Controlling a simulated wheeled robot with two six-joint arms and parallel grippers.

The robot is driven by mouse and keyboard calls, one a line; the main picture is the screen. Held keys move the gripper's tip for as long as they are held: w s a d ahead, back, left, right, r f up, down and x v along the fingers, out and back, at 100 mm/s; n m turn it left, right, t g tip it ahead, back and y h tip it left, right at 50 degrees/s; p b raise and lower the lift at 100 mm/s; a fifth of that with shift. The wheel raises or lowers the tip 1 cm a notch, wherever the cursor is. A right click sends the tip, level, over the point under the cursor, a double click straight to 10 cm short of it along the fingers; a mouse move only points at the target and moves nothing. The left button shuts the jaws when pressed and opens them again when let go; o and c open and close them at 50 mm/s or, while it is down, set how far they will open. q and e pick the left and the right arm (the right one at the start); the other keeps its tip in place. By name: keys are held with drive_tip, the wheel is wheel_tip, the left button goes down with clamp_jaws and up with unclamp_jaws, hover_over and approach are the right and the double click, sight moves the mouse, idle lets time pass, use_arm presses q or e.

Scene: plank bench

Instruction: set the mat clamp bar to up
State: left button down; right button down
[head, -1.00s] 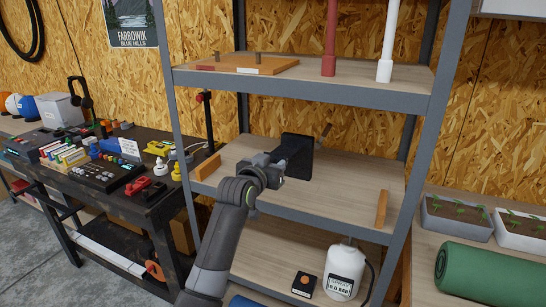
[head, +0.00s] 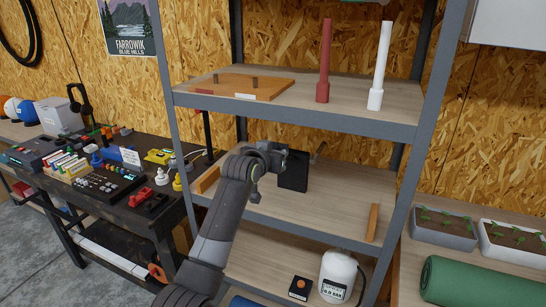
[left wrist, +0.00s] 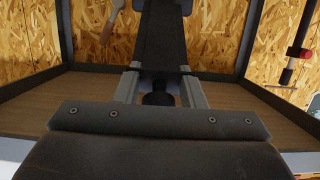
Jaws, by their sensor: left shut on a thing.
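A black, plate-like fixture (head: 294,175) stands on the middle shelf, partly hidden by my left gripper. I take it to be the mat clamp, but cannot make out the bar's angle. My left gripper (head: 279,155) is in front of its upper part. In the left wrist view, the two grey fingers (left wrist: 158,90) are shut around a dark round piece (left wrist: 157,98). The fixture's dark strip (left wrist: 162,38) runs upward behind it. My right gripper is not in view.
The upper shelf (head: 345,110) holds a red post (head: 324,62), a white post (head: 380,65) and a wooden board (head: 235,85). A wooden block (head: 373,222) is at the middle shelf's right end. A white jug (head: 337,276) stands below.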

use_arm(q)
drive_tip(key=shift+w+d+r, duration=0.1)
drive_tip(key=shift+w+r, duration=0.1)
drive_tip(key=shift+r, duration=0.4)
drive_tip(key=c, duration=1.2)
unclamp_jaws()
drive_tip(key=shift+o, duration=0.2)
drive_tip(key=shift+f, duration=0.1)
drive_tip(key=shift+s, duration=0.1)
drive_tip(key=shift+s, duration=0.35)
drive_tip(key=b+v, duration=0.4)
drive_tip(key=v, duration=1.2)
drive_tip(key=shift+s+a, duration=0.25)
drive_tip(key=shift+a, duration=0.05)
